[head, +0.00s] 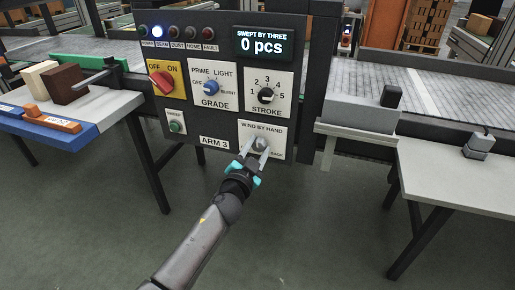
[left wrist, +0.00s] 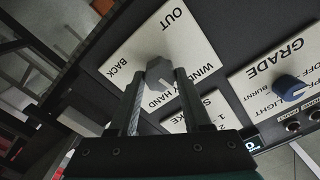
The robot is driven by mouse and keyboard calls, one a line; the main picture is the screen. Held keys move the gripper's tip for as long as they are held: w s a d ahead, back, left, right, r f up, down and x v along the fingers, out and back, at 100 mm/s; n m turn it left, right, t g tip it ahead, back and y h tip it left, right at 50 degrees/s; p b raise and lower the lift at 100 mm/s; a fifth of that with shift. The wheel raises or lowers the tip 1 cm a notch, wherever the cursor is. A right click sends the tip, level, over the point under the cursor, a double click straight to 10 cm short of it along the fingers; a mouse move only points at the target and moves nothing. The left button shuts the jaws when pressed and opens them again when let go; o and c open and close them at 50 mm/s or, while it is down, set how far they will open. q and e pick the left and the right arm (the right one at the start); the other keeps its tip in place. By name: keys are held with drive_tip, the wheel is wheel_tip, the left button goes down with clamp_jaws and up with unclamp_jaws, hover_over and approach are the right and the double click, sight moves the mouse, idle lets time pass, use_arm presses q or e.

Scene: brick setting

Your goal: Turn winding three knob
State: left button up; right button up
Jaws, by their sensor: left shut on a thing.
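The grey winding knob (head: 261,142) sits on a white plate marked "WIND BY HAND" at the lower right of the dark control panel (head: 212,128), labelled "ARM 3". My left gripper (head: 257,152) reaches up from below in the head view, its two fingers on either side of the knob. In the left wrist view the fingers (left wrist: 158,84) are shut on the knob (left wrist: 159,68), and its pointed front shows beyond the fingertips. The plate there reads "OUT" and "BACK". The fingers partly hide the plate. My right gripper is not in view.
The panel also carries a blue grade knob (head: 211,88), a black stroke knob (head: 267,95), a red switch (head: 161,81) and a green sweep button (head: 176,127). The display (head: 263,44) reads "0 pcs". Tables stand left and right; floor below is clear.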

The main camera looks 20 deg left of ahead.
use_arm(q)
clamp_jaws()
drive_tip(key=shift+m, duration=0.4)
